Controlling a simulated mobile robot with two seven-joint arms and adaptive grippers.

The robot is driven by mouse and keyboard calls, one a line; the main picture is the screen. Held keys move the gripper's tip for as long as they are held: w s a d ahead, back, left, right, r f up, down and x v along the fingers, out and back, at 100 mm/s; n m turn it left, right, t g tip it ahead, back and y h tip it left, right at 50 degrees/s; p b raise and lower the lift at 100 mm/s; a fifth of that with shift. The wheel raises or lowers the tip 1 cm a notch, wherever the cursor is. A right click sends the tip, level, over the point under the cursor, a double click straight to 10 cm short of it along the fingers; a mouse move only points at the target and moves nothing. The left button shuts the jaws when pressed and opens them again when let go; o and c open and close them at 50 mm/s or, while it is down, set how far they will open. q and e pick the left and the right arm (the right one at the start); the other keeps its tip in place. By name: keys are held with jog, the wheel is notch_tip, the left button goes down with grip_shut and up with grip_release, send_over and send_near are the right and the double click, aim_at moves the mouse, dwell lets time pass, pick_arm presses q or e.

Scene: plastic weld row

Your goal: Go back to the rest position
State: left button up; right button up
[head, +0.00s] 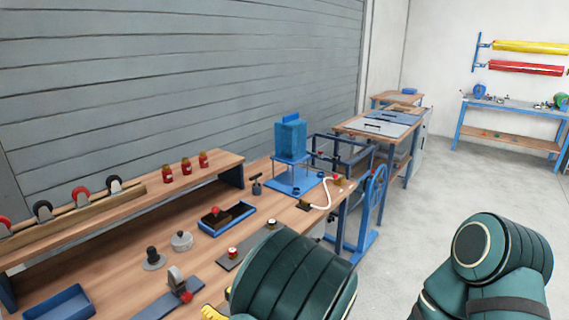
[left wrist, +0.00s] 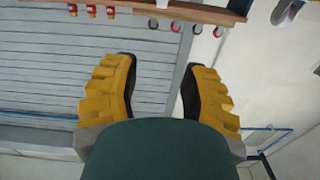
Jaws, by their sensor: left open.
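My left gripper (left wrist: 158,80) is open, its two yellow fingers with dark pads spread apart and nothing between them in the left wrist view. In the head view only a bit of its yellow finger (head: 212,312) shows at the bottom edge, beside my dark green left arm, over the front of the workbench (head: 118,247). The rest of that gripper is hidden by the arm. My right arm shows at the lower right of the head view, over the floor; its gripper is out of view.
Red jars (head: 186,166) stand on a raised shelf (head: 140,200). The floor (head: 420,215) at right is clear.

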pick_arm(q)
notch_tip(320, 180, down, 17)
jog(key=s+m+g+h, duration=0.25)
jog(key=m+h, duration=0.25)
jog(key=h, duration=0.5)
jog(key=s+d+f+m+g+h, duration=0.1)
jog(key=s+d+f+g+h, duration=0.1)
jog(key=s, duration=0.4)
jog(key=s+d+f+m+g+h, duration=0.2)
jog(key=s+g+h, duration=0.2)
jog(key=s+h, duration=0.2)
jog(key=shift+s+d+f+g, duration=0.2)
jog(key=shift+s+f+g, duration=0.15)
jog(key=shift+s, duration=0.1)
